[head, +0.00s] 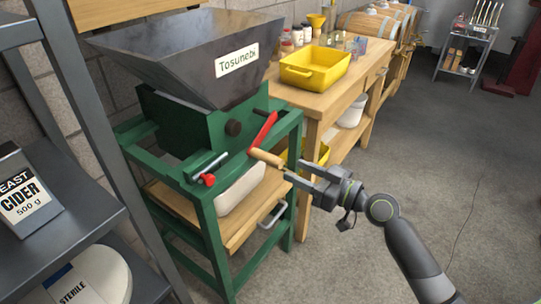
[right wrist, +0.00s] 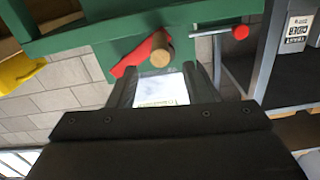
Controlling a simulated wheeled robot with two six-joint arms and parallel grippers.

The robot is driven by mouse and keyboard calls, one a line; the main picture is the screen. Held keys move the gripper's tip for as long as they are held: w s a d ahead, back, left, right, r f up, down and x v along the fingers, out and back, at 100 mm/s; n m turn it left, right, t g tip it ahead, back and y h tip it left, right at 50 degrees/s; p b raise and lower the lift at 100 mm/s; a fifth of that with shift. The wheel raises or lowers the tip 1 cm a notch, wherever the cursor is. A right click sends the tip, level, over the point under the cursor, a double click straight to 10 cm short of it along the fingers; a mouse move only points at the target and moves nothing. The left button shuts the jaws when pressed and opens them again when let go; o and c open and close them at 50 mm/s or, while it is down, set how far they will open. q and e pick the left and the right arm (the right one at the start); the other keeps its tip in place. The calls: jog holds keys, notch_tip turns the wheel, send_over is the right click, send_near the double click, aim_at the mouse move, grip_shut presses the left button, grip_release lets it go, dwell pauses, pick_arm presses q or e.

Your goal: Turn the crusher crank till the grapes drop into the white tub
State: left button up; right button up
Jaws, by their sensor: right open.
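The crusher has a dark metal hopper (head: 190,50) on a green body (head: 190,128) and frame. Its red crank (head: 264,130) slants down to a wooden handle (head: 266,157) that sticks out toward me. The white tub (head: 241,190) stands under the crusher on a wooden board, partly hidden by the frame. My right gripper (head: 292,171) is open at the handle's free end. In the right wrist view the handle (right wrist: 162,50) shows end-on, between and just beyond the fingertips, with no grip on it. No grapes are visible. My left gripper is out of view.
A red-knobbed rod (head: 208,180) juts from the frame left of the handle. A wooden bench (head: 318,98) with a yellow bin (head: 315,70) stands behind. A grey shelf (head: 70,190) with a cider yeast box (head: 24,192) is at left. The floor at right is clear.

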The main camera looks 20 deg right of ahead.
aim_at(253, 151)
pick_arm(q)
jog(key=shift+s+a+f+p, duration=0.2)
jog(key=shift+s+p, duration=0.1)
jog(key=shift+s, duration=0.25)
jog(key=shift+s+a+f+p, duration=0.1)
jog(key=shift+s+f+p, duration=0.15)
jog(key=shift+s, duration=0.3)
pick_arm(e)
jog(key=x, duration=0.9)
jog(key=shift+c, duration=0.2)
grip_shut()
